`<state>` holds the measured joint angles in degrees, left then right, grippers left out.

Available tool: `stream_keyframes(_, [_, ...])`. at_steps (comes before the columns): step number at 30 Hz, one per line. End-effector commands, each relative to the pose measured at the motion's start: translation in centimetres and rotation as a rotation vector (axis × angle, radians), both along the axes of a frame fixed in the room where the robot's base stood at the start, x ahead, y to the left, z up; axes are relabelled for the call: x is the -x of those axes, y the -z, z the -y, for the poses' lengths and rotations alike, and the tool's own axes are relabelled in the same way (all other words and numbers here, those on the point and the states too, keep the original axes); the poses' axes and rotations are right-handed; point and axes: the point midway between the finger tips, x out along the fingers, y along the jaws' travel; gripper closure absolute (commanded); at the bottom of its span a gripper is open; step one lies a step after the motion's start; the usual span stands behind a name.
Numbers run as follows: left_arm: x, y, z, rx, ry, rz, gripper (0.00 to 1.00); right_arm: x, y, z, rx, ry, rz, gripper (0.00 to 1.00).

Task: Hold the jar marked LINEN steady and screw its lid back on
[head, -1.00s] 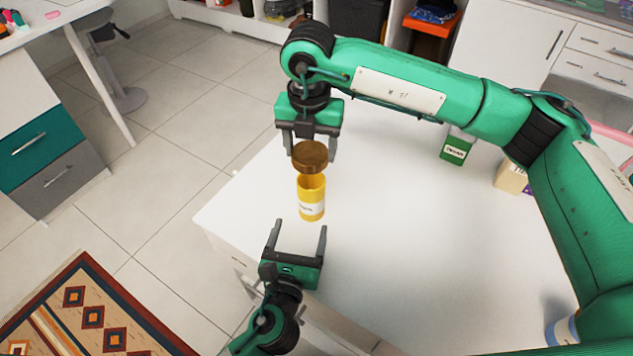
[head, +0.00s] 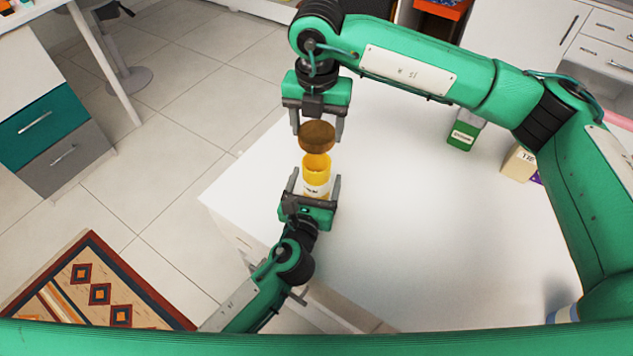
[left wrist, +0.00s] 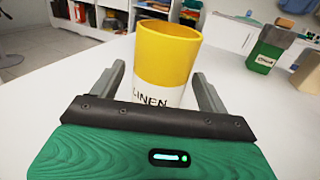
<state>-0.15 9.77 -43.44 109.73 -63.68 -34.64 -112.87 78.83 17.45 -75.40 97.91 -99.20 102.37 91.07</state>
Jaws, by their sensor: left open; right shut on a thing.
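The yellow LINEN jar (head: 316,166) stands upright and lidless on the white table. In the left wrist view the jar (left wrist: 166,60) shows its white label reading LINEN. My left gripper (head: 315,183) is open, with one finger on each side of the jar; a gap shows on the right side in the left wrist view. My right gripper (head: 318,130) is shut on the round brown lid (head: 317,137) and holds it above the jar's open mouth, apart from the rim. The underside of the lid is hidden.
A green labelled container (head: 464,135) and a tan box (head: 519,161) stand at the right of the white table (head: 430,230). A blue and white item (head: 563,314) is partly hidden by my right arm. The table's middle is clear.

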Motion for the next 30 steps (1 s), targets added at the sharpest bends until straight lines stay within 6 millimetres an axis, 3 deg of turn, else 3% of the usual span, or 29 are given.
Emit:
stream_keyframes(7, [-2.9,0.0,0.7,0.0,0.001,0.0,0.23,0.0,0.0,0.0,0.0,0.0,0.0,0.58])
stream_keyframes(19, [-3.5,0.0,0.8,-0.001,0.001,0.0,0.23,0.0,0.0,0.0,0.0,0.0,0.0,0.58])
stream_keyframes(30, [-3.5,0.0,0.8,-0.001,0.0,0.0,0.89,0.0,0.0,0.0,0.0,0.0,0.0,0.58])
